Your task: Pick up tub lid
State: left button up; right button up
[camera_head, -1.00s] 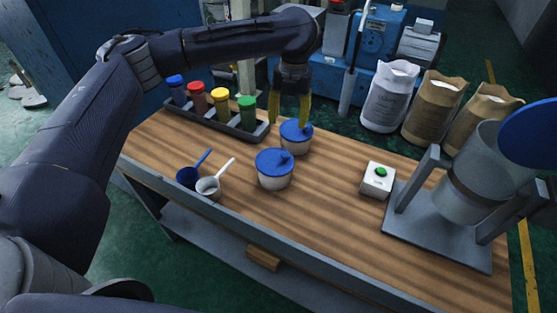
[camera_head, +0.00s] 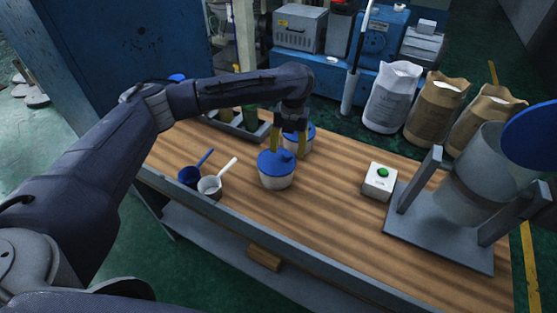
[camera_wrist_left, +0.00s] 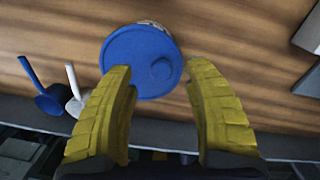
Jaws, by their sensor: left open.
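Two white tubs with blue lids stand on the wooden table. The front tub lid (camera_head: 276,162) is round with a raised knob on its right side. The rear tub lid (camera_head: 308,130) is partly hidden behind my left gripper (camera_head: 288,147). My left gripper is open and empty, its yellow fingers pointing down just above and behind the front lid. In the left wrist view one blue lid (camera_wrist_left: 135,62) lies between and beyond the open fingers (camera_wrist_left: 160,68), its knob near the middle of the gap. I see no contact with the lid. My right gripper is not in view.
A blue scoop (camera_head: 190,176) and a white scoop (camera_head: 209,185) lie left of the front tub. A bottle rack (camera_head: 228,124) is behind, partly hidden by my arm. A white box with a green button (camera_head: 379,181) and a hopper stand (camera_head: 440,225) are at the right.

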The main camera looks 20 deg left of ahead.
aim_at(287, 154)
pick_arm(q)
jog(key=shift+f, duration=1.7)
jog(key=shift+c, duration=0.3)
grip_shut()
jog(key=shift+r, duration=0.15)
